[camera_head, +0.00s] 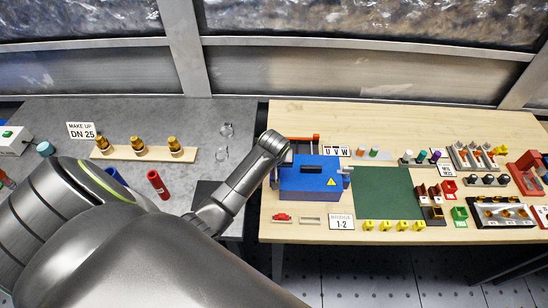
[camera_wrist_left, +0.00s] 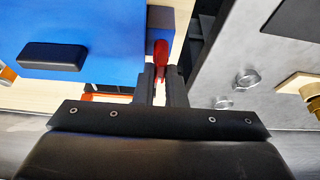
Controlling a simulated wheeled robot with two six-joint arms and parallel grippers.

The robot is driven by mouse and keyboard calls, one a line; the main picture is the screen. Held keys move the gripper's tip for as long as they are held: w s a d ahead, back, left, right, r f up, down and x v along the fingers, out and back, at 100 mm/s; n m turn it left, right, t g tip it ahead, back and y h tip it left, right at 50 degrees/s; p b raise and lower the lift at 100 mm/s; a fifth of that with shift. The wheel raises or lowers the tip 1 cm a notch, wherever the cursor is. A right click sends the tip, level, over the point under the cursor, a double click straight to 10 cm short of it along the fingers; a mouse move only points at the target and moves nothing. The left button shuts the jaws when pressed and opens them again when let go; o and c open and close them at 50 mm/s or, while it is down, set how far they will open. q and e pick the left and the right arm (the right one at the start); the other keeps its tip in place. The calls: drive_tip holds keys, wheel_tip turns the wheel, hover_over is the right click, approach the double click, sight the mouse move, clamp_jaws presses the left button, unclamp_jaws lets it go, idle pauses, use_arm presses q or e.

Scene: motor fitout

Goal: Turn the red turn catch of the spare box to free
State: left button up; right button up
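The blue spare box (camera_head: 308,182) stands at the left end of the wooden table, with a dark handle on top and a yellow warning sign. It also shows in the left wrist view (camera_wrist_left: 95,25), with its black handle at the left. The red turn catch (camera_wrist_left: 161,52) sits at the side of the box, upright in the left wrist view. My left gripper (camera_wrist_left: 161,80) has one finger on each side of the catch and appears closed on it. In the head view the catch cannot be made out, and my left wrist is at the box's left side. My right gripper is not in view.
A green mat (camera_head: 385,193) lies right of the box, bare on top. A "BRIDGE 1-2" card (camera_head: 341,222) and small parts lie in front. A gap separates the wooden table from the grey table (camera_head: 215,115), which holds brass fittings on a strip (camera_head: 135,154).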

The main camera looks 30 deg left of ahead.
use_arm(q)
drive_tip(key=o, duration=0.4)
drive_tip(key=shift+o, duration=0.2)
drive_tip(key=shift+r, duration=0.15)
drive_tip(key=shift+s+d+r, duration=0.15)
drive_tip(key=shift+s+r, duration=0.05)
drive_tip(key=shift+r, duration=0.3)
drive_tip(key=v, duration=1.6)
